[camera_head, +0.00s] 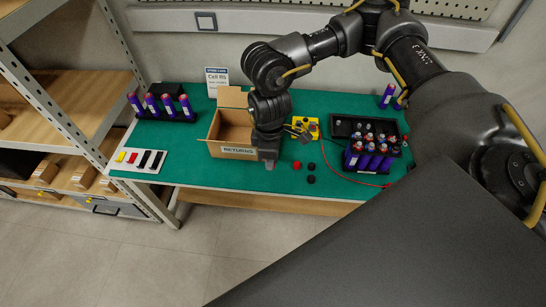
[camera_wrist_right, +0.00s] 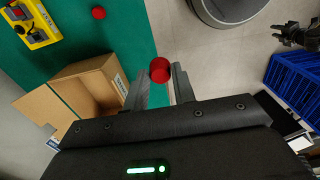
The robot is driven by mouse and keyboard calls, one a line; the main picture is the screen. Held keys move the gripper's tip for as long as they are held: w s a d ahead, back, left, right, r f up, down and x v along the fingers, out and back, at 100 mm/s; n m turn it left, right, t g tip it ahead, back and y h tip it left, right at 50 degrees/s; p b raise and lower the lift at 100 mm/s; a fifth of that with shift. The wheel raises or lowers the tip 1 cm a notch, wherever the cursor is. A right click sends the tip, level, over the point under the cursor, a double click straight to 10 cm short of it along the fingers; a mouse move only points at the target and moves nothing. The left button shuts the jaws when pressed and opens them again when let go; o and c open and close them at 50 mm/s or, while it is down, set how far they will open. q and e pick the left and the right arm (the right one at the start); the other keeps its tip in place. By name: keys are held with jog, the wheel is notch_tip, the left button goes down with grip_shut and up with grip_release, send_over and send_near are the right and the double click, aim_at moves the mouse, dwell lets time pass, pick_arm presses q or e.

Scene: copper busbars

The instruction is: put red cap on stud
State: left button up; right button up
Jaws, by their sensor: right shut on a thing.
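My right gripper (camera_head: 268,163) is over the front edge of the green table, in front of the returns box. In the right wrist view my right gripper (camera_wrist_right: 158,88) is shut on a red cap (camera_wrist_right: 160,70), held at its fingertips. Another red cap (camera_head: 297,164) lies on the table to the right of the gripper. It also shows in the right wrist view (camera_wrist_right: 98,12). No stud can be made out clearly; the black tray (camera_head: 340,127) at the right has small parts too fine to tell. A dark jointed shape at the right wrist view's top right may be my left gripper.
The open cardboard box (camera_head: 238,151) stands beside my right gripper. A yellow device (camera_head: 312,123) is behind. A blue crate (camera_wrist_right: 292,82) is below the table.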

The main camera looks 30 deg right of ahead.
jog(key=shift+d+r+m+b, duration=0.2)
jog(key=shift+d+r, duration=0.05)
jog(key=shift+r, duration=0.25)
jog(key=shift+d+r+m+b, duration=0.15)
jog(key=shift+d+r+m, duration=0.05)
jog(key=shift+r, duration=0.3)
jog(key=s+d+f+m+p, duration=0.2)
jog(key=d+f+m+p, duration=0.15)
jog(key=d, duration=0.55)
jog(key=n+p, duration=0.2)
jog(key=p, duration=0.2)
send_over(397, 145)
jog(key=w+a, duration=0.4)
jog(key=shift+w+d+f, duration=0.15)
jog(key=shift+w+f, duration=0.05)
jog(key=shift+f, duration=0.15)
jog(key=d+r+n, duration=0.1)
jog(key=d, duration=0.1)
jog(key=d+r+n, duration=0.1)
jog(key=d, duration=0.2)
jog(key=s+d+n, duration=0.1)
jog(key=d, duration=0.1)
jog(key=shift+d+r, duration=0.35)
jog(key=shift+r, duration=0.05)
notch_tip(397, 145, down, 4)
jog(key=b, duration=0.4)
jog(key=shift+w, duration=0.1)
jog(key=shift+r+p, duration=0.2)
jog(key=shift+p, duration=0.1)
